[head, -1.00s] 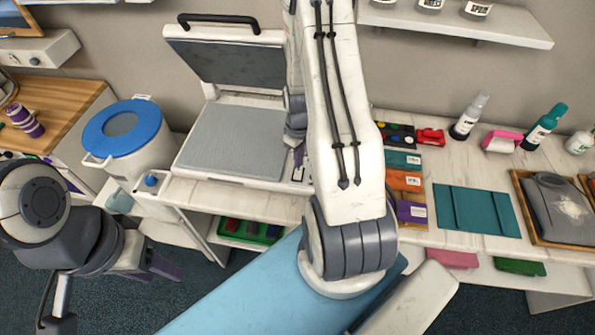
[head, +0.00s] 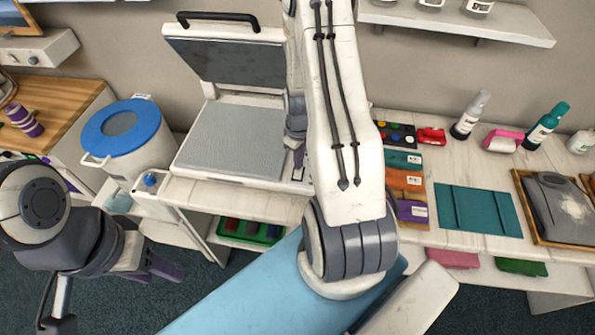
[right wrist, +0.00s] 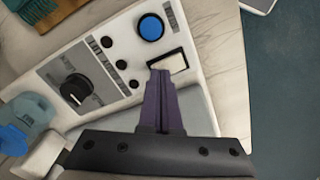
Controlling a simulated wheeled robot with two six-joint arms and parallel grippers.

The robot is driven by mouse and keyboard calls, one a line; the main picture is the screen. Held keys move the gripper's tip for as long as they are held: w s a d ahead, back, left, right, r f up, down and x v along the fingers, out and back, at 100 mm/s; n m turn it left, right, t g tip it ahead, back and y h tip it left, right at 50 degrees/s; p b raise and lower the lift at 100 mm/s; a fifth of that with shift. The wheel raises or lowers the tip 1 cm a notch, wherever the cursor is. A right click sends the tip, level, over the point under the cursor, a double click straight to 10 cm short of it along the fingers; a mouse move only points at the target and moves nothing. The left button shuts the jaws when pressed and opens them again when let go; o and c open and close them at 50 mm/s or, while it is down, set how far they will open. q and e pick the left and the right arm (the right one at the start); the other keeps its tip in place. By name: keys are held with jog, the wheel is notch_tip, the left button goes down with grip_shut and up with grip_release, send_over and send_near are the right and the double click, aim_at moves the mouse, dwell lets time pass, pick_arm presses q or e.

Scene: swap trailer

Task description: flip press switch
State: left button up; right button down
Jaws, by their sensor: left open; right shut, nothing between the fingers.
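The press (head: 232,138) stands on the counter with its lid (head: 235,62) raised. Its control panel (right wrist: 105,42) fills much of the right wrist view. A pale rectangular switch (right wrist: 174,62) in a dark frame sits on the panel, beside a round blue button (right wrist: 151,27). My right gripper (right wrist: 161,74) is shut and empty, with its tips at the near edge of the switch; I cannot tell whether they touch. In the head view my right arm hides most of the panel. My left gripper (head: 174,272) is open and empty, low in front of the counter.
The panel also has a black knob (right wrist: 76,92) and several small dark buttons. A blue-lidded bucket (head: 127,145) stands left of the press. Colour trays, folded cloths and bottles (head: 545,124) lie to the right. A shelf (head: 455,22) hangs above.

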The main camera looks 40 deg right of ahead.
jog(key=shift+f+b, duration=0.3)
jog(key=shift+f, duration=0.1)
jog(key=shift+r+p, duration=2.95)
jog(key=shift+r, duration=0.6)
jog(key=a+r+n+b, duration=0.1)
jog(key=a+r+b, duration=0.25)
jog(key=a, duration=0.55)
jog(key=a+r+n+b, duration=0.15)
jog(key=a+r, duration=0.25)
jog(key=a, duration=0.5)
jog(key=s+a+r+n+b, duration=0.1)
jog(key=s+a+r+b, duration=0.1)
jog(key=s+a, duration=0.4)
jog(key=s+a+r+n+y+b, duration=0.1)
jog(key=s+a+r+b, duration=0.1)
jog(key=s+a, duration=0.5)
jog(key=s+b, duration=0.1)
jog(key=s, duration=0.2)
jog(key=shift+s+r+b, duration=0.15)
jog(key=shift+r+b, duration=0.15)
jog(key=shift+b, duration=0.05)
